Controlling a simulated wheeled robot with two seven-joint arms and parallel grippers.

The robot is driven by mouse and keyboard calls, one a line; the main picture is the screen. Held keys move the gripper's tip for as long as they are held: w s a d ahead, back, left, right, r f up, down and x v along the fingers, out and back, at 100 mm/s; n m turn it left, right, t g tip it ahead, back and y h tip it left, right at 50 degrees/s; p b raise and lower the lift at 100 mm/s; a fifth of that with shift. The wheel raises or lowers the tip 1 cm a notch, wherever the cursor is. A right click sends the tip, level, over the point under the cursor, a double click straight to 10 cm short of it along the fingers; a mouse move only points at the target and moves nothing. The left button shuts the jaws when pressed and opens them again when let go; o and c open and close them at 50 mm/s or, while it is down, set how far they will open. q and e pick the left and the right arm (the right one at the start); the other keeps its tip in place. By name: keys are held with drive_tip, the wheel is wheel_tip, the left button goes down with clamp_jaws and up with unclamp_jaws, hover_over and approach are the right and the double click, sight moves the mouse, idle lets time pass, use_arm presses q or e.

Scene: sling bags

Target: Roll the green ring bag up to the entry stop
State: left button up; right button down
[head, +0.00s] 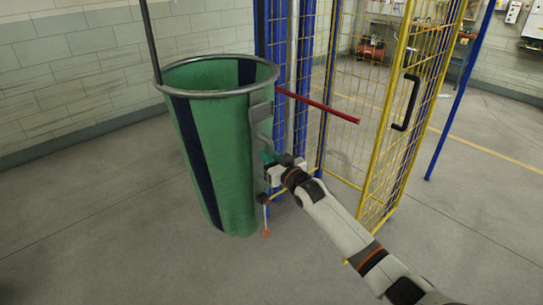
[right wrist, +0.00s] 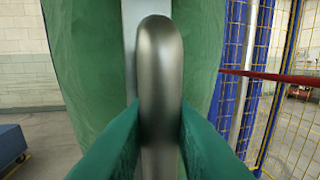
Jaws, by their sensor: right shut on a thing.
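The green ring bag (head: 238,155) hangs upright at the centre-left of the head view, open at the top, with a metal ring around its rim and dark vertical stripes. My right gripper (head: 270,174) is at the bag's right side. In the right wrist view its two green fingers (right wrist: 160,125) are shut on the bag's grey metal handle (right wrist: 159,65), with the bag's green cloth behind. A red bar (head: 318,105), which looks like the entry stop, sticks out to the right, just beyond the ring's right edge. My left gripper is out of view.
Blue posts (head: 282,60) stand close behind the bag. A yellow mesh gate (head: 398,110) with a black handle (head: 407,103) stands to the right. A dark pole (head: 150,40) rises at the ring's left. The floor at left and in front is clear.

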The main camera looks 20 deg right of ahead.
drive_tip(key=c, duration=1.3)
unclamp_jaws()
drive_tip(key=s, duration=0.4)
drive_tip(key=s+d+b, duration=0.1)
drive_tip(key=s, duration=0.3)
drive_tip(key=s+d, duration=0.1)
drive_tip(key=s, duration=0.3)
drive_tip(key=shift+b, duration=0.3)
